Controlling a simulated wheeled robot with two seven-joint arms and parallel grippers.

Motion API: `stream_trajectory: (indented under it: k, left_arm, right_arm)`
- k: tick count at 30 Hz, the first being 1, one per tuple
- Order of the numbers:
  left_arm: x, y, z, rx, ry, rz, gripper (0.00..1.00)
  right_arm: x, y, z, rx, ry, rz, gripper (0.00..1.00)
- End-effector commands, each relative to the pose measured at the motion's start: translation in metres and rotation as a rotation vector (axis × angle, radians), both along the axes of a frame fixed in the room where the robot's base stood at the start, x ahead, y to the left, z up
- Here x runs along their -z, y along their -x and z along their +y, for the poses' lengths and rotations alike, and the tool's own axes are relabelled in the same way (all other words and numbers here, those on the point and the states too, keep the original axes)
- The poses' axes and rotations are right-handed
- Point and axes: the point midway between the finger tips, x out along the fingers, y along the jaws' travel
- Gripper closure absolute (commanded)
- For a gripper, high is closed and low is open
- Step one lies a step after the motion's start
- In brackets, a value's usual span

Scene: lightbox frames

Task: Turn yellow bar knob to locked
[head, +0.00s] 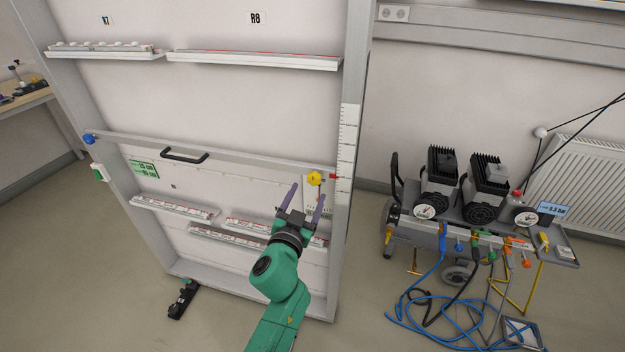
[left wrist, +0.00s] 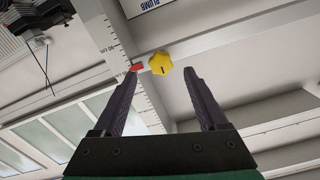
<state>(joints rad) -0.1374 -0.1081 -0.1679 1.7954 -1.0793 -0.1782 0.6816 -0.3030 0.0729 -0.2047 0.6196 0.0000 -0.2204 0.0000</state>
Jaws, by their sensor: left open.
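The yellow knob (head: 315,178) sits on the grey crossbar of the large panel frame, near the frame's right upright. In the left wrist view the yellow knob (left wrist: 161,64) has a lobed rim and a short dark mark on its face. A small red piece (left wrist: 137,67) is beside it on the bar; the red piece (head: 333,176) also shows in the head view. My left gripper (head: 306,196) is open and empty, just below the knob. In the left wrist view the knob appears between and beyond the fingertips of the left gripper (left wrist: 160,82), not visibly gripped. My right gripper is not in view.
A black handle (head: 184,156) is on the crossbar to the left, and a blue knob (head: 89,139) is at its left end. Narrow ledges (head: 174,208) cross the panel below. A cart (head: 470,215) with pumps and trailing hoses stands at the right.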

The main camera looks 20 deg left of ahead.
Motion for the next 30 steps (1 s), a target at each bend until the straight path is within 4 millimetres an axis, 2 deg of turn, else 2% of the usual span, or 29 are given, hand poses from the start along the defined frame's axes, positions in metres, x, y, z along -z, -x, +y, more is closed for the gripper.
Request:
stream_trajectory:
  k: [3,6,10,16,17,18,22,23,30]
  left_arm:
    - [-0.002,-0.029,0.0,0.0,-0.002,-0.002,0.25]
    - [0.001,-0.046,0.001,-0.001,-0.001,0.0,0.25]
    - [0.001,-0.055,0.001,0.0,-0.002,0.0,0.25]
    - [0.001,-0.055,0.001,0.0,-0.001,0.001,0.25]
    - [0.001,-0.055,0.001,0.0,-0.001,0.001,0.32]
    - [0.001,-0.055,0.001,0.0,-0.001,0.001,0.48]
    - [0.001,-0.055,0.001,0.0,-0.001,0.001,0.97]
    - [0.001,-0.055,0.001,0.0,-0.001,0.001,1.0]
    - [0.001,-0.055,0.001,0.0,-0.014,0.001,1.0]
  right_arm:
    - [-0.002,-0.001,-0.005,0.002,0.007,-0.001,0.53]
    - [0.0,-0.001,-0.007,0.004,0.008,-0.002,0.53]
    - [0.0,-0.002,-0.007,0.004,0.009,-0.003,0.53]
    - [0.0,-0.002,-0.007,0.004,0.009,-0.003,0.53]
    - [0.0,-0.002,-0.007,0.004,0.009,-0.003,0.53]
    - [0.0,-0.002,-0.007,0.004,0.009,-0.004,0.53]
    - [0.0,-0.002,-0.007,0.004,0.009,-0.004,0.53]
    - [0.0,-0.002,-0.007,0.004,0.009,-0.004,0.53]
    - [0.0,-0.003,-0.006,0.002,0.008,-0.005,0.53]
